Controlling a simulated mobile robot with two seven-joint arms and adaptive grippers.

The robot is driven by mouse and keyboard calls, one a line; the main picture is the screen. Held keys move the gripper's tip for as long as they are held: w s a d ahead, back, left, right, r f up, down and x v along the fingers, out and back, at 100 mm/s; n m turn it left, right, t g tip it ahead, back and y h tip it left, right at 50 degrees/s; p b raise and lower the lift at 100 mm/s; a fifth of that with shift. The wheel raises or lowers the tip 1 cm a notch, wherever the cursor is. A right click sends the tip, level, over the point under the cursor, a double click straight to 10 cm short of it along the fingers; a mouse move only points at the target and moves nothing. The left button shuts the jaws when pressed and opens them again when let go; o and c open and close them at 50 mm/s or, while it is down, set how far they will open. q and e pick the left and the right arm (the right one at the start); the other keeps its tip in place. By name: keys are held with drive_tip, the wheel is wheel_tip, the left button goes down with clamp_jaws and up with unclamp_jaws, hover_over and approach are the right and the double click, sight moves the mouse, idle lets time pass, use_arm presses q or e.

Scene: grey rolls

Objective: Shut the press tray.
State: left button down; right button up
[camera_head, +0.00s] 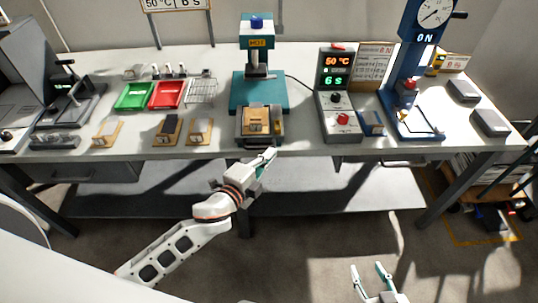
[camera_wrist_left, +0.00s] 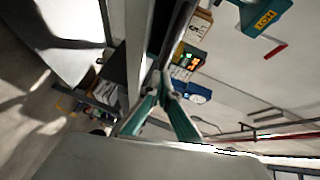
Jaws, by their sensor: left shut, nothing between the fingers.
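The teal press (camera_head: 258,92) with a HOT label stands at the back middle of the bench; it also shows at the top of the left wrist view (camera_wrist_left: 266,18). Its dark press tray (camera_head: 277,130) sticks out in front, toward the bench's front edge, with a tan block (camera_head: 256,119) on it. My left gripper (camera_head: 270,156) is shut and empty, just in front of and below the tray; I cannot tell if it touches. Its fingertips meet in the left wrist view (camera_wrist_left: 165,78). My right gripper (camera_head: 369,268) is open and empty, low over the floor.
A controller (camera_head: 339,100) reading 50 °C and 6 s stands right of the press. A blue gauge stand (camera_head: 405,80) is further right. Green (camera_head: 134,96) and red (camera_head: 168,95) trays and small wooden-based pieces lie left. The floor before the bench (camera_head: 310,146) is open.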

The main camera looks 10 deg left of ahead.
sight(265, 126)
use_arm(q)
drive_tip(key=w+a, duration=0.1)
drive_tip(key=w, duration=0.3)
drive_tip(key=w+a, duration=0.1)
drive_tip(key=w, duration=0.3)
drive_tip(key=w+a, duration=0.1)
drive_tip(key=w, duration=0.4)
drive_tip(key=shift+a+p, duration=0.35)
drive_tip(key=shift+a, duration=0.05)
drive_tip(key=shift+s, duration=0.15)
